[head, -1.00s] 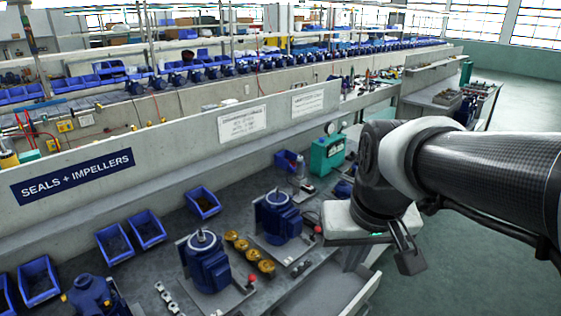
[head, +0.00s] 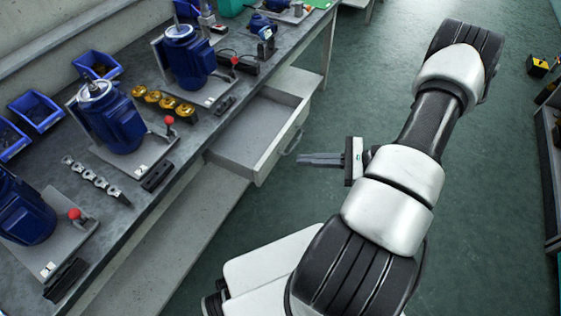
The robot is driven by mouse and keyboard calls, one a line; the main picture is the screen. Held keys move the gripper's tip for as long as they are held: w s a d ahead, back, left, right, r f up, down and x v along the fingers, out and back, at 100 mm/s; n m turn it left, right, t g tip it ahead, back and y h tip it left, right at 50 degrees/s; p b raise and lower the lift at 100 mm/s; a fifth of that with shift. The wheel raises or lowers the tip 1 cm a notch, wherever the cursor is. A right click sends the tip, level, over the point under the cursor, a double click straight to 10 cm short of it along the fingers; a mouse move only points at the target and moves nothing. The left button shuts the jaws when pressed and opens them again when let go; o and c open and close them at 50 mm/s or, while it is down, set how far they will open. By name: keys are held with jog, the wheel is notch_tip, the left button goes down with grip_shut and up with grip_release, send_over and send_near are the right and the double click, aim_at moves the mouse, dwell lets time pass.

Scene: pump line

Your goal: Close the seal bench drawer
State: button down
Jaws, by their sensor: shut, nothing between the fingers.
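The seal bench drawer (head: 245,135) is pulled out from under the bench top, and its inside looks empty. It has a grey front panel with a bar handle (head: 292,142) on its outer face. My gripper (head: 300,160) is shut and empty, pointing left toward the drawer front. Its fingertips show just right of and slightly below the handle; I cannot tell whether they touch it, but a small gap seems to show.
The bench top (head: 150,190) carries blue motors (head: 112,118), brass impellers (head: 165,100) and blue bins (head: 38,112). A lower shelf (head: 185,225) runs beneath it. Green floor (head: 480,220) is open to the right, with a dark rack (head: 550,150) at the right edge.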

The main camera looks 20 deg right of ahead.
aim_at(271, 154)
jog(key=s+d+f+m+t+h+b, duration=0.1)
jog(key=d+f+m+t+h+b, duration=0.2)
jog(key=f+m+t, duration=0.4)
jog(key=shift+n+g, duration=0.7)
jog(key=shift+g, duration=0.1)
jog(key=x, duration=0.8)
jog(key=f+x, duration=0.1)
jog(key=x, duration=0.3)
jog(key=shift+w, duration=0.45)
jog(key=b+x, duration=0.1)
jog(key=x, duration=1.7)
jog(key=shift+s+a+r+b, duration=0.15)
jog(key=shift+a+r+b, duration=0.1)
jog(key=shift+b, duration=0.1)
jog(key=shift+d, duration=0.1)
